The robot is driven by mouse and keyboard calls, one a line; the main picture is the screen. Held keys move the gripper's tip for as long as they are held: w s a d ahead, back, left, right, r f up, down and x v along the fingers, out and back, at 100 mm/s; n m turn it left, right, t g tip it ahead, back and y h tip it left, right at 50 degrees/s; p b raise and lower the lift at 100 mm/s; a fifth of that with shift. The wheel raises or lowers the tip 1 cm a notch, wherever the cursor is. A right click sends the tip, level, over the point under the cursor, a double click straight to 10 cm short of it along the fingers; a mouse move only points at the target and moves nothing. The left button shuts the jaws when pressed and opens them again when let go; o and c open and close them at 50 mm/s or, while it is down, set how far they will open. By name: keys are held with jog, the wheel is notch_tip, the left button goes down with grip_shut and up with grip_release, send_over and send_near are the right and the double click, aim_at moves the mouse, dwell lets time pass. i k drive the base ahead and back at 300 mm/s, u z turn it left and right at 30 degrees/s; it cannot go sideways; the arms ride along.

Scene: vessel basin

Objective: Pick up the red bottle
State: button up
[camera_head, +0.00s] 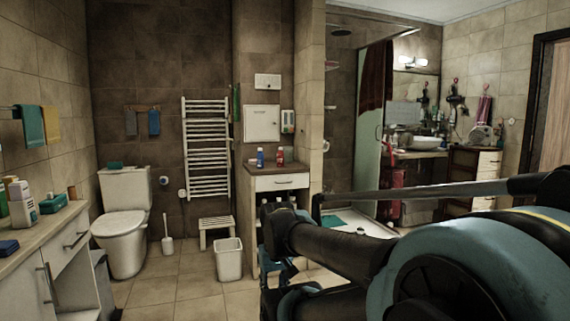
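The red bottle (280,156) is small and stands upright on the dark top of a white-fronted cabinet (278,183) in the middle of the room. A blue bottle (260,158) stands just left of it, with a small gap between them. My arm reaches in from the lower right, in front of and below the cabinet top. I cannot make out the fingers of my gripper. Nothing covers the red bottle.
A white bin (229,260) and a small white stool (217,231) stand left of the cabinet. A toilet (124,222) is farther left. A counter with bottles (22,203) lines the left edge. Tiled floor between them is open.

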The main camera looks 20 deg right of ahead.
aim_at(280, 155)
jog(key=z, duration=0.45)
jog(key=i, duration=0.85)
jog(key=z, duration=0.7)
jog(key=i, duration=1.3)
jog(key=u, duration=0.55)
jog(key=i, duration=1.15)
jog(key=u, duration=0.65)
